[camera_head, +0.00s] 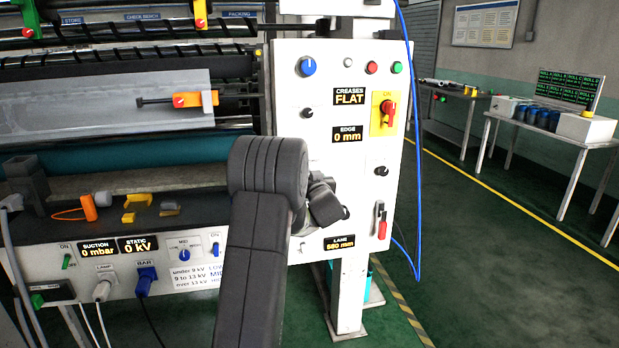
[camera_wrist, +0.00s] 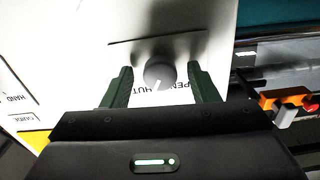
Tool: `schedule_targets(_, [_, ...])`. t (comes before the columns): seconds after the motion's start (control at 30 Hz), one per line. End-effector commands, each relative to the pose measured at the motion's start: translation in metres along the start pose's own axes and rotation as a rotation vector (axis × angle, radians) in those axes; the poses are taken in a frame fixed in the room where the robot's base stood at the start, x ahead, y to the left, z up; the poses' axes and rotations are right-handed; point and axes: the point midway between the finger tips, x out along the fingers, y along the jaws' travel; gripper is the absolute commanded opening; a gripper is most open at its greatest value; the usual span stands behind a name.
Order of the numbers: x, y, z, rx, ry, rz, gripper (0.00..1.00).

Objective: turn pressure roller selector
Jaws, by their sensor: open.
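A round grey knob (camera_wrist: 158,73) with a white pointer line sits on the white panel in the wrist view. Its line points down and slightly left. Partly covered lettering beside it seems to read open and shut. My gripper (camera_wrist: 160,68) is open, with one dark finger on each side of the knob; I cannot tell whether either finger touches it. In the head view my gripper (camera_head: 326,202) is by the lower left of the white control panel (camera_head: 325,75), partly behind my arm. The knob is hidden there.
The panel also carries a blue knob (camera_head: 308,66), a red switch on a yellow plate (camera_head: 388,113) and a red-handled lever (camera_head: 381,221). A blue cable (camera_head: 417,180) hangs along its right edge. The floor to the right is clear up to the tables.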

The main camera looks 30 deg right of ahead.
Motion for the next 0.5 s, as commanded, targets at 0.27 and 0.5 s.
schedule_targets(0.27, [-0.0003,0.0000,0.0002,0.000,0.000,0.000,0.19])
schedule_targets(0.5, [-0.0004,0.0000,0.0008,-0.007,0.000,0.000,0.09])
